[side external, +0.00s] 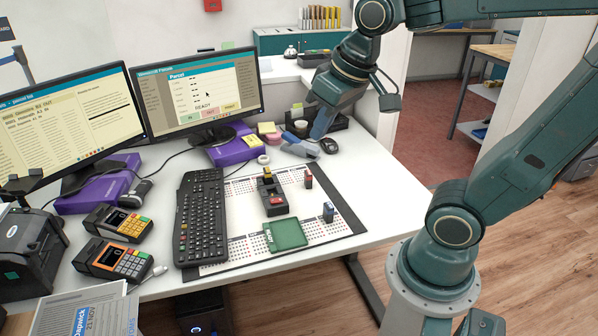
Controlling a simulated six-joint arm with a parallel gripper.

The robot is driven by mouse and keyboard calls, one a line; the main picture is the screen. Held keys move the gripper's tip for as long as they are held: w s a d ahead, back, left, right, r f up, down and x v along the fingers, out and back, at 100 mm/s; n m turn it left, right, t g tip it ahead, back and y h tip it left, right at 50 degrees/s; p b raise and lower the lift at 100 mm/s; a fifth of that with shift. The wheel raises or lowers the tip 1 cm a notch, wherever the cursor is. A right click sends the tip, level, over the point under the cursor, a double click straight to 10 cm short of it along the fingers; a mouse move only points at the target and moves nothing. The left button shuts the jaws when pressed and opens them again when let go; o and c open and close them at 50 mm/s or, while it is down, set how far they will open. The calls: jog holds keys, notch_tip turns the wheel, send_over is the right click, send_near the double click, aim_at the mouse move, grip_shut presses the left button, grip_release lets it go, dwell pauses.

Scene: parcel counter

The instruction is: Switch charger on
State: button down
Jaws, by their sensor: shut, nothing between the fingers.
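A small dark device (275,209) lies on the desk mat, with a red part on top and a yellow piece at its far end. It may be the charger; any switch on it is too small to read. My gripper (318,133) is above the back right of the desk, behind and to the right of this device and well apart from it. It points down and is shut and empty. Its fingertips are small and partly hard to make out.
Two small upright stamps (328,212) and a green pad (285,235) share the mat (240,202) with the device. A keyboard (201,215) lies left. Card terminals (113,259) and monitors (203,88) stand at the left.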

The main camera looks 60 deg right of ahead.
jog(key=w+d+f+m+g, duration=0.1)
jog(key=w+d+f+m, duration=0.15)
jog(key=w, duration=0.55)
jog(key=m+g, duration=0.4)
jog(key=m, duration=0.1)
send_over(271, 201)
notch_tip(271, 201, down, 24)
jog(key=shift+f, duration=0.15)
jog(key=shift+f, duration=3.3)
jog(key=shift+f, duration=0.7)
jog(key=shift+w+r, duration=0.1)
jog(key=shift+r, duration=0.4)
